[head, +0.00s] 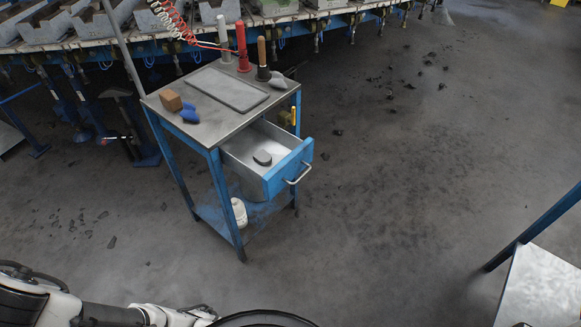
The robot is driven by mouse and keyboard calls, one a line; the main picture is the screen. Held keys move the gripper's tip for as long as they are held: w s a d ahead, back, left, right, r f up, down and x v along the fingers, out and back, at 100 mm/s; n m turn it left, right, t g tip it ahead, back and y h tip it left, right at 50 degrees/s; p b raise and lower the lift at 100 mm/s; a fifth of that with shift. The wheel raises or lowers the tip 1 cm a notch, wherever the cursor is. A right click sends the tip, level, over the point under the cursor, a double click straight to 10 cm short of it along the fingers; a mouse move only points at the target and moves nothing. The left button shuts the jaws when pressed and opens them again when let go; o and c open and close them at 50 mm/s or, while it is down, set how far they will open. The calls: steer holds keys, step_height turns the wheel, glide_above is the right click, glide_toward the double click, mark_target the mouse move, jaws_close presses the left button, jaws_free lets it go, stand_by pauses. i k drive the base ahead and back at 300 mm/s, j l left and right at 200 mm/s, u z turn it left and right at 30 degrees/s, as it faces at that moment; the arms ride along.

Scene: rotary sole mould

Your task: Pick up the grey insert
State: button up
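A small light-grey rounded piece (278,81), which looks like the grey insert, lies on the metal top of the blue-framed work table (222,122), at its right corner beside the upright tools. A similar blue piece (190,114) lies near the front left of the top. A darker grey, flat rounded object (262,158) lies in the open drawer (291,166); I cannot tell exactly what it is. Parts of my arm show along the bottom edge, well apart from the table. My gripper's fingers are not in view.
A brown block (170,100), a flat grey plate (227,89) and upright red (242,48), grey and black-brown tools share the tabletop. The drawer juts out to the right. A white bottle (239,212) stands on the lower shelf. Moulding machinery is behind; floor (400,200) to the right is open.

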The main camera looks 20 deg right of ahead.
mark_target(263, 157)
steer(key=i+j, duration=0.6)
steer(key=i, duration=0.2)
steer(key=l+z, duration=0.05)
